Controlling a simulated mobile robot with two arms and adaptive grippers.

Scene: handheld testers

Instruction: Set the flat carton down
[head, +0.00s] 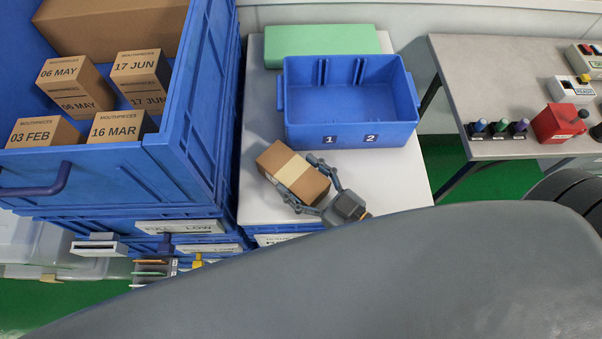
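A brown carton (272,159) with a pale tape band across it is at the front of the white worktop (398,184), turned at an angle. My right gripper (309,180) has one finger along each long side of this carton and appears closed on it. Whether the carton's underside touches the worktop or is slightly above it cannot be told. My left gripper is not in view.
A blue two-compartment bin (350,137), marked 1 and 2, stands empty behind the carton. A green block (322,39) lies behind it. A blue crate (110,178) with dated mouthpiece boxes (75,85) is left. A grey table (475,65) with testers is right.

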